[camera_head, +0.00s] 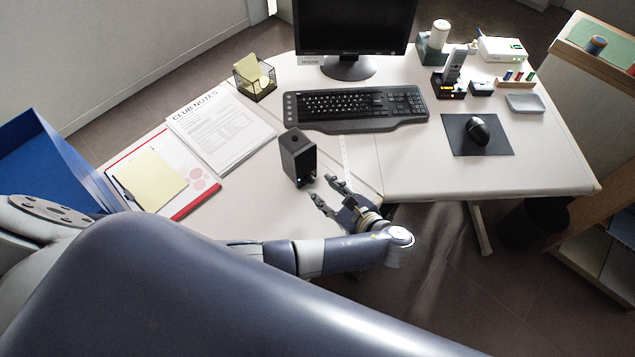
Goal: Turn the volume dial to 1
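A black box-shaped speaker (298,158) stands upright on the desk, left of centre, with a round dark spot on its top and a small blue light low on its front. A volume dial cannot be made out clearly at this size. My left gripper (323,188) is just in front of the speaker, at its lower right. Its two fingers are spread apart with nothing visible between them. Whether a fingertip touches the speaker cannot be told. My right gripper is not in view.
A keyboard (352,108) and monitor stand (349,68) are behind the speaker. A mouse (478,131) rests on a dark pad at right. The desk between keyboard and pad is clear.

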